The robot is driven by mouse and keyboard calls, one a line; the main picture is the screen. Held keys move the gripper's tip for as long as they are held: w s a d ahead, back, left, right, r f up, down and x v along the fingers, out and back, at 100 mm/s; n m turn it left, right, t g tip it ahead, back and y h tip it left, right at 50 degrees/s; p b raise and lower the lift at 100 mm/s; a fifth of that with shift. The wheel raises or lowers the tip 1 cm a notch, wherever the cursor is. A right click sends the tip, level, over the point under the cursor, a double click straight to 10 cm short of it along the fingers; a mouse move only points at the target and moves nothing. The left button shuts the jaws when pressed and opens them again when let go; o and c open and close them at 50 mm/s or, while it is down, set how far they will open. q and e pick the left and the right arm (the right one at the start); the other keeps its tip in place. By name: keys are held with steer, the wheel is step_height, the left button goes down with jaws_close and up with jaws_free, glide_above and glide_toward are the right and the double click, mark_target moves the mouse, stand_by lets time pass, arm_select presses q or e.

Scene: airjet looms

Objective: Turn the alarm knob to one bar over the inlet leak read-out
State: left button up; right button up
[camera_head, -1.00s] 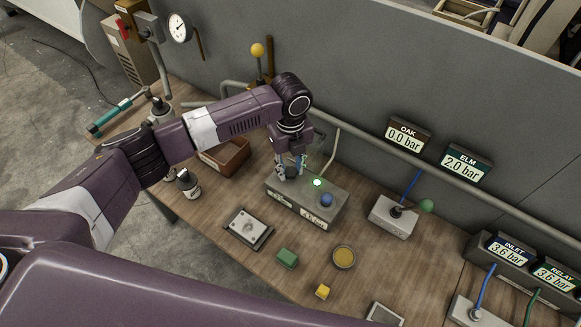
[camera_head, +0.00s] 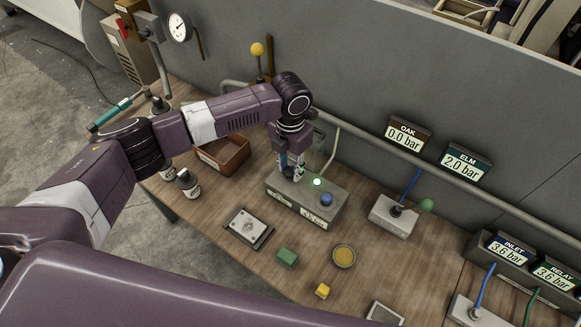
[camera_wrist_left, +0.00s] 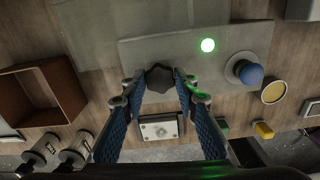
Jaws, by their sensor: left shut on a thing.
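The alarm box (camera_head: 278,196) is a grey unit on the bench with pale labels or displays on its front, too small to read surely. A lit green lamp (camera_head: 318,182) and a blue button (camera_head: 326,199) are on its top. My left gripper (camera_head: 292,174) points down at the box's left end. In the left wrist view its blue-padded fingers are shut on the dark knob (camera_wrist_left: 160,77). The fingers hide the knob in the head view. The inlet read-out (camera_head: 508,250) shows 3.6 bar at the right. My right gripper is not in view.
A brown tray (camera_head: 232,158) is behind and left of the box. A metal plate (camera_head: 248,228), green block (camera_head: 287,258), yellow dish (camera_head: 343,257) and yellow block (camera_head: 322,291) lie in front. A grey valve box (camera_head: 392,217) stands to the right. Wall read-outs OAK and ELM show 0.0 and 2.0 bar.

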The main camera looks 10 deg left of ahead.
arm_select(q)
steer(key=shift+m, duration=0.7)
steer(key=o, duration=0.9)
steer(key=shift+o, duration=0.2)
step_height(320, 180, up, 6)
steer(key=p, duration=0.5)
steer(key=shift+r, duration=0.1)
step_height(320, 180, up, 12)
